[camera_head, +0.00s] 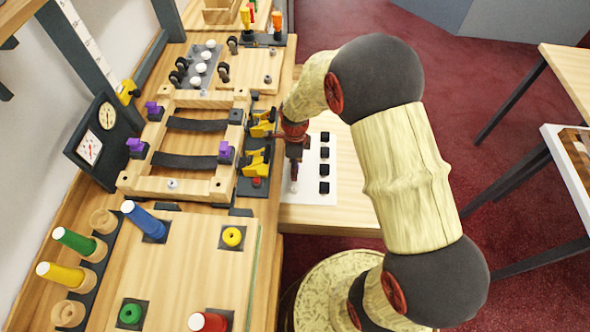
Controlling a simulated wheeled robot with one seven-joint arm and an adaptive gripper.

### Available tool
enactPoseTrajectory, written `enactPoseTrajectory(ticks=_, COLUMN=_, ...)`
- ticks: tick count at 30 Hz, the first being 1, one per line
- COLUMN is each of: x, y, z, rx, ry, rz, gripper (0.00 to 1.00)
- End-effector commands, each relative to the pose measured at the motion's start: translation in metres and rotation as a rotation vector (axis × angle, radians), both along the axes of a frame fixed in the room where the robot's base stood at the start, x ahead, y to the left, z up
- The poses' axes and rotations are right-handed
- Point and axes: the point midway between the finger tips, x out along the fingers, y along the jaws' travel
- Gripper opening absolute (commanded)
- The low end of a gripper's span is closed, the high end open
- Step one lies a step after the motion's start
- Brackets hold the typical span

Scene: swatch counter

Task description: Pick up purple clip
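Several small clips sit around a wooden frame with dark straps. My gripper (294,178) points down over a white board (316,188), to the right of the frame and apart from all three purple clips. It is small and dark in this view. I cannot tell whether its fingers are open or shut, or whether anything is between them.
Yellow clips (257,162) stand between the wooden frame (200,187) and my gripper. Several black squares (324,171) line the white board. Gauges (90,146) stand at the left, and coloured spools (75,240) are at the front left. Red floor lies to the right.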

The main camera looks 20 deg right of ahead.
Motion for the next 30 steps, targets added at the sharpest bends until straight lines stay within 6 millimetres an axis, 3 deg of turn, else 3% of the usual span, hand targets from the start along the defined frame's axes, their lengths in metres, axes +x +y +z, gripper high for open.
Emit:
enactPoseTrajectory(ticks=5, x=0.0006, y=0.0001, z=0.0012, rx=0.001, ry=-0.001, rz=0.0, gripper=0.47)
enactPoseTrajectory(ticks=23, x=0.0004, y=0.0, z=0.0013, rx=0.001, ry=-0.001, rz=0.0, gripper=0.13)
enactPoseTrajectory(ticks=30, x=0.0006, y=0.0001, z=0.0018, rx=0.0, ry=-0.002, rz=0.0, gripper=0.13)
